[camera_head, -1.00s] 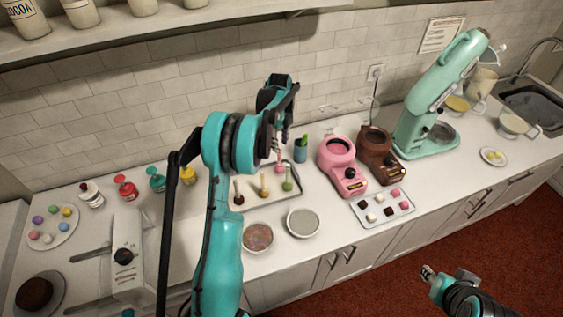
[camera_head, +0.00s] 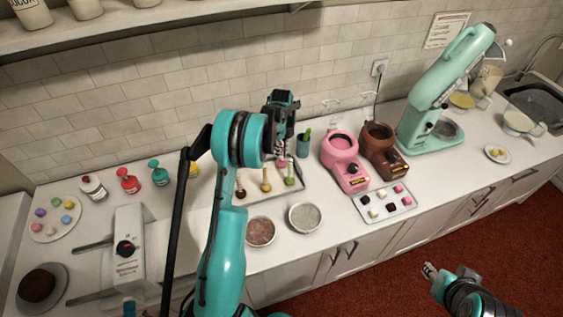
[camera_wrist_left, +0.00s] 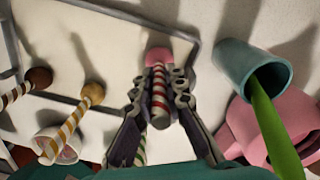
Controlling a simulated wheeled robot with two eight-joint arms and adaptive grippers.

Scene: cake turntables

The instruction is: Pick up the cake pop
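A cake pop with a pink ball (camera_wrist_left: 158,55) and a red-and-white striped stick (camera_wrist_left: 159,92) stands between the fingers of my left gripper (camera_wrist_left: 160,98) in the left wrist view. The fingers lie close on both sides of the stick and look shut on it, with the stick's end toward the camera. In the head view my left gripper (camera_head: 282,138) is over the back of the pop tray (camera_head: 275,194), and the pink pop shows just below it (camera_head: 281,162). My right gripper (camera_head: 430,271) is low at the right, away from the counter; its fingers are too small to judge.
Brown (camera_head: 240,193), tan (camera_head: 265,186) and green (camera_head: 289,180) pops stand in front. A teal cup (camera_wrist_left: 240,62) is close at right, and a pink melter (camera_head: 342,160) stands beyond. Two bowls (camera_head: 260,232) (camera_head: 304,217) sit in front of the tray.

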